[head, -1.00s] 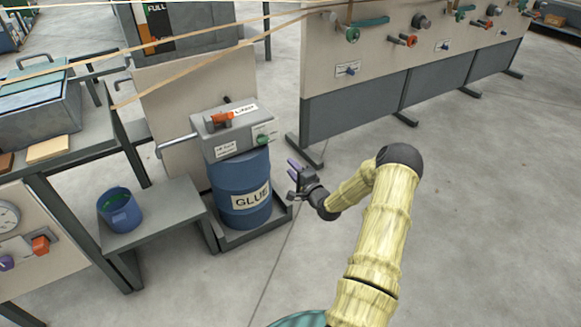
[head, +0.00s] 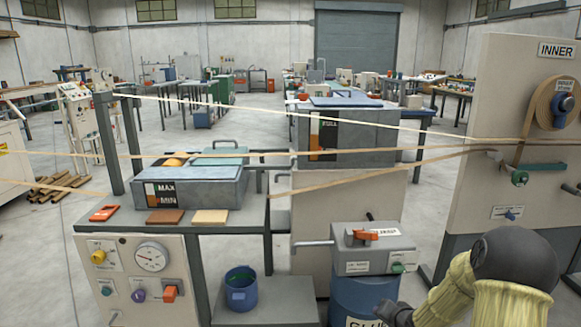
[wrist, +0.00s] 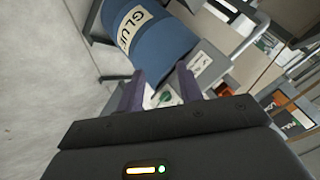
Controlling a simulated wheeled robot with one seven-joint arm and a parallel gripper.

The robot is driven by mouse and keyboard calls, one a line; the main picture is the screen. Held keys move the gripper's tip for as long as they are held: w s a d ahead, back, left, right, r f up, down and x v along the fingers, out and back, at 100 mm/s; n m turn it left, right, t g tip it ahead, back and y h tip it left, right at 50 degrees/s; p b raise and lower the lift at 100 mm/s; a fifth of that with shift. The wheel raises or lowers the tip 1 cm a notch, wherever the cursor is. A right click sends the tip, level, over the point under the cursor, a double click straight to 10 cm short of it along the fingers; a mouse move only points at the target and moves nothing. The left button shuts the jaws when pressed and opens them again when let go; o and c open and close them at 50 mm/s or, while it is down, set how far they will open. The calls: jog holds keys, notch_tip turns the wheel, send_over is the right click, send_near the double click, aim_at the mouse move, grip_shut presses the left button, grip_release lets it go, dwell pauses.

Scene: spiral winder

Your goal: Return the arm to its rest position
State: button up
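My arm shows at the lower right of the head view, with a dark elbow joint and straw-coloured sleeve. My gripper (head: 394,312) is at the bottom edge there, in front of the blue glue drum (head: 350,292), and partly cut off. In the wrist view my gripper (wrist: 160,82) has its two purple fingers apart with nothing held between them. The blue glue drum (wrist: 148,42) lies beyond the fingertips, with a gap that I cannot judge.
A grey unit with an orange handle (head: 368,235) sits on the drum. A blue bucket (head: 241,288) stands on a low grey bench at its left. Tan strips (head: 225,155) run across the view to the INNER panel (head: 500,130) at right. Bare floor shows in the wrist view (wrist: 45,70).

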jog(key=s+a+r+n+g, duration=0.2)
jog(key=s+a+r, duration=0.15)
jog(key=s, duration=0.45)
jog(key=s+a+r+n+g+h, duration=0.1)
jog(key=s+a+r+n+g, duration=0.25)
jog(key=s, duration=0.55)
jog(key=s+a+r+n+g, duration=0.1)
jog(key=s+a+r+n, duration=0.2)
jog(key=s, duration=0.5)
notch_tip(320, 180, up, 35)
jog(key=a+m+p, duration=0.1)
jog(key=p, duration=3.4)
jog(key=shift+w+r+p, duration=0.15)
jog(key=shift+p, duration=0.25)
